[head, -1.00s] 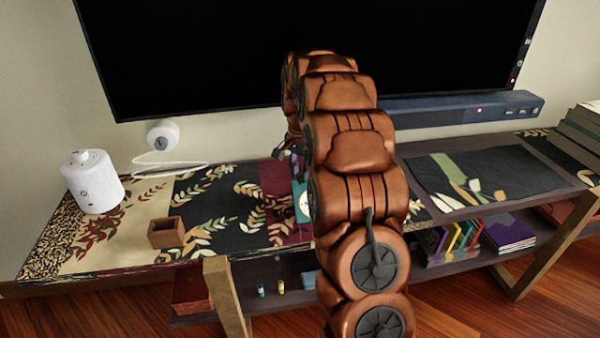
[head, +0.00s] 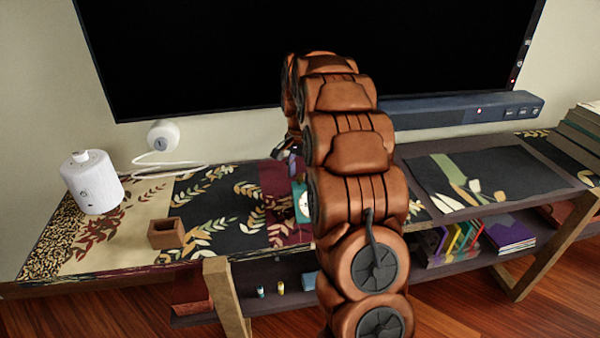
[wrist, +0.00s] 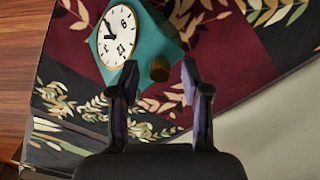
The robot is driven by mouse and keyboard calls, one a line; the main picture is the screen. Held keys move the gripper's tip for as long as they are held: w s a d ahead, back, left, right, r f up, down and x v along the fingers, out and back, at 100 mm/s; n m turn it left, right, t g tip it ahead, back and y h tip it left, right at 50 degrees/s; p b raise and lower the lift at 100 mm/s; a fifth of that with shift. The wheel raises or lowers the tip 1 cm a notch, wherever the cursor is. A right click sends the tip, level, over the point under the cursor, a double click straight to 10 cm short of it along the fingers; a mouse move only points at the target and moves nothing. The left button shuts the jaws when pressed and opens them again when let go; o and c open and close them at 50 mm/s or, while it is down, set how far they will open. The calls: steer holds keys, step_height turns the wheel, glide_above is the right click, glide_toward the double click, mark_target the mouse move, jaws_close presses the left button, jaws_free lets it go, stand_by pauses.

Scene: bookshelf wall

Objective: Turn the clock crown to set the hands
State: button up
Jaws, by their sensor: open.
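The teal clock (wrist: 160,32) lies in the upper middle of the wrist view, with a white face (wrist: 117,36) and dark hands. Its gold-brown crown (wrist: 160,69) sticks out of the side facing my gripper. My gripper (wrist: 159,66) is open, one finger to each side of the crown in that view. I see no clear contact, and the depth between fingertips and crown is hard to judge. In the head view my arm hides most of the clock (head: 300,190); only a teal strip and part of the face show.
A small wooden box (head: 165,234) and a white cylindrical device (head: 93,183) stand on the shelf top to the left. A large black screen (head: 230,50) and a soundbar (head: 455,110) are behind my arm. The patterned top between box and clock is clear.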

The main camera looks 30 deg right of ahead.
mark_target(300, 175)
steer(key=shift+r, duration=0.1)
step_height(300, 175, up, 12)
stand_by(0.7)
stand_by(0.7)
steer(key=s+a+n, duration=0.4)
steer(key=s+a, duration=0.4)
steer(key=a, duration=0.2)
steer(key=s+a+f+n+g, duration=0.1)
steer(key=s+a+f+n, duration=0.3)
steer(key=s, duration=0.6)
steer(key=s+a+f+n+g, duration=0.1)
steer(key=s+a+f+n, duration=0.15)
steer(key=s+a, duration=0.6)
steer(key=s+a+f+n+g, duration=0.1)
steer(key=s+a+f+n, duration=0.15)
steer(key=s, duration=0.95)
step_height(300, 175, up, 14)
steer(key=t+p, duration=0.1)
steer(key=p, duration=1.2)
steer(key=shift+w+d+n+p, duration=0.25)
steer(key=shift+d+n+p, duration=0.1)
steer(key=shift+n, duration=0.05)
steer(key=shift+f, duration=0.15)
steer(key=shift+c, duration=0.5)
steer(key=shift+a, duration=0.1)
